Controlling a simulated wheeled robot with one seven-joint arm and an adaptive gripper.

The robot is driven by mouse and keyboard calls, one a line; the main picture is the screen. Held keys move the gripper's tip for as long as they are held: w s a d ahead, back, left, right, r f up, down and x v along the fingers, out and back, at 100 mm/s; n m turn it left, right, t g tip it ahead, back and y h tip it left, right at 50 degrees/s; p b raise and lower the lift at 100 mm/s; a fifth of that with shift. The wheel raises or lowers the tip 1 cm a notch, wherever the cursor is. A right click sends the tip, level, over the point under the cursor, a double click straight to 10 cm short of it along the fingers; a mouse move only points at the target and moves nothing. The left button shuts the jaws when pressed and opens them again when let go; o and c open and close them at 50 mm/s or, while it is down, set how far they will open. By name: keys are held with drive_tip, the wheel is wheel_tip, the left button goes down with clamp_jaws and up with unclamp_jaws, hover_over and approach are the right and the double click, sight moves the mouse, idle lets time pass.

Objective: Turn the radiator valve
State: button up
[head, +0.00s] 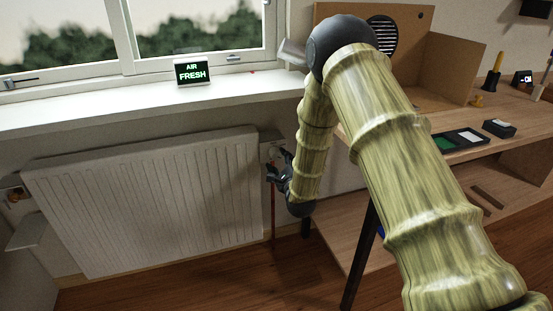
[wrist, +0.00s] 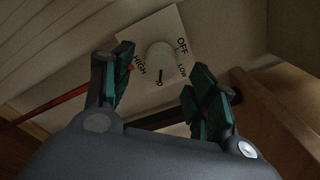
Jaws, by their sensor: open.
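The radiator valve (wrist: 160,58) shows in the wrist view as a round pale knob on a square plate (wrist: 148,28). The plate is marked OFF, LOW and HIGH, with a dark mark at the knob's lower side. My gripper (wrist: 162,80) is open, with one finger on each side of the knob in the picture. I cannot tell whether either finger touches it. In the head view my gripper (head: 279,168) is at the right end of the white radiator (head: 150,195), where the arm and fingers hide most of the valve.
A white window sill (head: 130,108) runs above the radiator and holds a small AIR FRESH display (head: 193,72). A wooden desk (head: 420,125) with a dark leg (head: 361,255) stands to the right of my gripper. A red pipe (head: 273,215) runs down below the valve.

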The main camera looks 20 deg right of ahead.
sight(277, 157)
drive_tip(key=shift+w, duration=2.2)
drive_tip(key=c, duration=1)
